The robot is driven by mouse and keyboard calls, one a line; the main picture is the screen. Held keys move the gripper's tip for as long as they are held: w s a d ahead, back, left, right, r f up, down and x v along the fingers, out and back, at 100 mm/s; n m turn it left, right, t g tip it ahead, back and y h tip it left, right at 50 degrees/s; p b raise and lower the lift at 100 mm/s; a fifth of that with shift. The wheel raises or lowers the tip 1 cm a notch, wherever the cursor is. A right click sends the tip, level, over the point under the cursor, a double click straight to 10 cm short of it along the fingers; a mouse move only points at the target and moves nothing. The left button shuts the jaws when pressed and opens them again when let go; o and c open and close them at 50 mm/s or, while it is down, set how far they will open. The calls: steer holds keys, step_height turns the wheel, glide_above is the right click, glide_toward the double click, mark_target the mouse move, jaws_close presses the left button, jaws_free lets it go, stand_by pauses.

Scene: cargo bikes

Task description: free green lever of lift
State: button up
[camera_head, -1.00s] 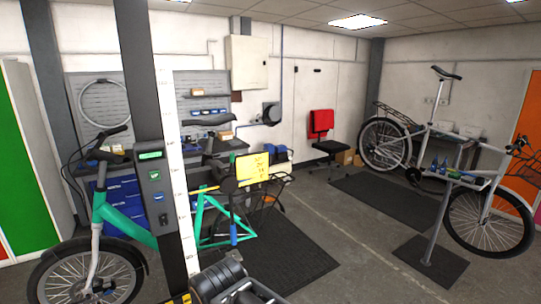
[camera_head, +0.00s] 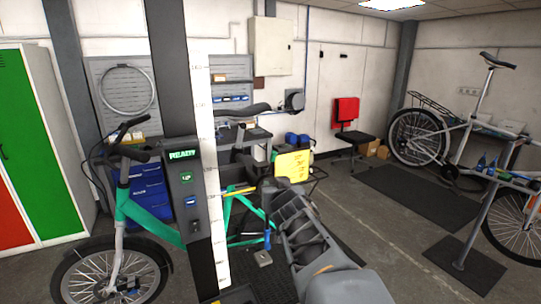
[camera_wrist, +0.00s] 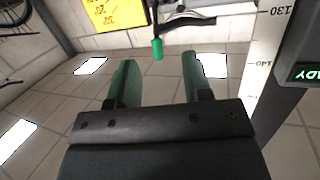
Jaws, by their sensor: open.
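The lift is a dark post (camera_head: 184,130) with a white scale strip and a control box whose green display (camera_head: 183,154) reads READY. In the wrist view, part of that display (camera_wrist: 303,74) shows upside down at the right edge. The lever's green tip (camera_wrist: 157,48) hangs on a dark stem near the top middle of the wrist view. My gripper (camera_wrist: 159,62) is open, with its two green fingers on either side of the tip in the picture. The tip appears ahead of the fingers, without visible contact. In the head view, I cannot make out the lever or the fingertips.
A green-framed bike (camera_head: 150,214) stands by the post. Open floor (camera_head: 375,235) lies right of my arm.

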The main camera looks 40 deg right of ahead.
mark_target(274, 158)
steer(key=w+d+r+t, duration=0.1)
steer(key=w+d, duration=0.1)
steer(key=w, duration=0.2)
steer(key=w+d+r+p, duration=0.1)
steer(key=w+d, duration=0.2)
steer(key=w, duration=0.2)
steer(key=w+d+r+t+p, duration=0.1)
steer(key=w+d, duration=0.2)
steer(key=w, duration=0.1)
steer(key=shift+w+r+t, duration=0.1)
steer(key=shift+w+t, duration=0.1)
steer(key=shift+t, duration=0.1)
jaws_close()
stand_by(0.3)
